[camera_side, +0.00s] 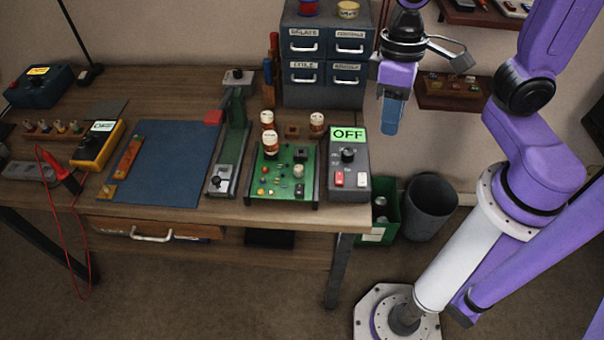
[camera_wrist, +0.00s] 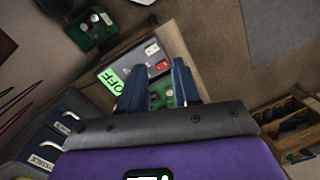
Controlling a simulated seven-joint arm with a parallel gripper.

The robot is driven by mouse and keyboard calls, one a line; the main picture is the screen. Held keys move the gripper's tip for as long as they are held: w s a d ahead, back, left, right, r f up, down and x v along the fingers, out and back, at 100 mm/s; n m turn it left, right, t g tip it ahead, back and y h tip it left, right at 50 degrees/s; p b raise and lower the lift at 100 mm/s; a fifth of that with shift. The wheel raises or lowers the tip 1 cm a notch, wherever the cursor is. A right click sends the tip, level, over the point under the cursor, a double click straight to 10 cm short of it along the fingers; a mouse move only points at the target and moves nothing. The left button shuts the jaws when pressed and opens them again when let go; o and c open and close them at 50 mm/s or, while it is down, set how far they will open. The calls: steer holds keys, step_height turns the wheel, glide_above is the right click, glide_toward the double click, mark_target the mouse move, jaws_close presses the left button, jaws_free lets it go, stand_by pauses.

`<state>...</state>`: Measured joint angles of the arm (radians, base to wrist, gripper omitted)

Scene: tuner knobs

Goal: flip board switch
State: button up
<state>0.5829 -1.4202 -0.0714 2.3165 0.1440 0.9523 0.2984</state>
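The green circuit board (camera_side: 283,176) lies near the table's front edge, with tubes, small knobs and small parts on it. To its right is a grey box (camera_side: 348,163) with a lit green OFF display (camera_side: 347,134), a black knob (camera_side: 348,155), and a red and a white switch (camera_side: 350,178). I cannot tell which small part is the board switch. My gripper (camera_side: 391,127) hangs above and right of the box, apart from it. In the wrist view its blue fingers (camera_wrist: 157,84) are spread and empty, with part of the board (camera_wrist: 161,96) visible between them.
Tall tubes (camera_side: 270,143) stand at the board's back, and a blue drawer cabinet (camera_side: 325,60) stands behind. A grey-green lever device (camera_side: 229,150) is left of the board. A green crate (camera_side: 382,215) and a dark bin (camera_side: 430,207) are on the floor.

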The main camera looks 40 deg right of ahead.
steer(key=w+a+f+m+g+y, duration=0.15)
steer(key=w+a+m, duration=0.25)
steer(key=w+m, duration=0.4)
steer(key=m+y, duration=0.1)
steer(key=m, duration=0.5)
glide_toward(299, 189)
steer(key=x, duration=0.7)
steer(key=shift+d+f, duration=0.1)
steer(key=shift+f, duration=0.15)
